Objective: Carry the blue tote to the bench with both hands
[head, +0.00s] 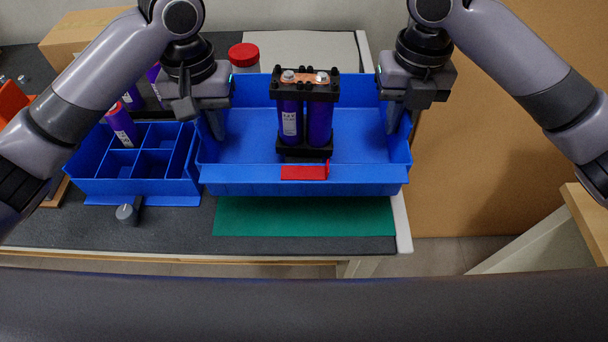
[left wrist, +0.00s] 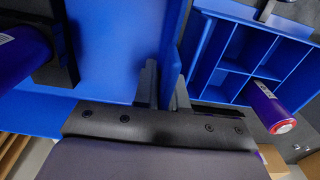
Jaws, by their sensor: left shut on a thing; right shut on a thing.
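The blue tote (head: 240,150) is in the middle of the head view, above a green mat on the bench. A battery module (head: 305,120) stands upright in it, with purple cells, black holders and a copper busbar (head: 303,78) on top. My left gripper (head: 212,120) is shut on the tote's left side wall. My right gripper (head: 396,115) is shut on the tote's right side wall. In the left wrist view, the fingers of my left gripper (left wrist: 162,88) straddle the tote wall. I cannot tell whether the tote touches the mat.
A blue divided bin (head: 130,185) holding a purple cell (head: 122,125) stands close to the tote's left. A grey knob-like part (head: 127,213) lies in front of it. A red-capped jar (head: 244,57) stands behind. The green mat (head: 305,217) is bare in front. The bench (head: 405,225) ends just right of the tote.

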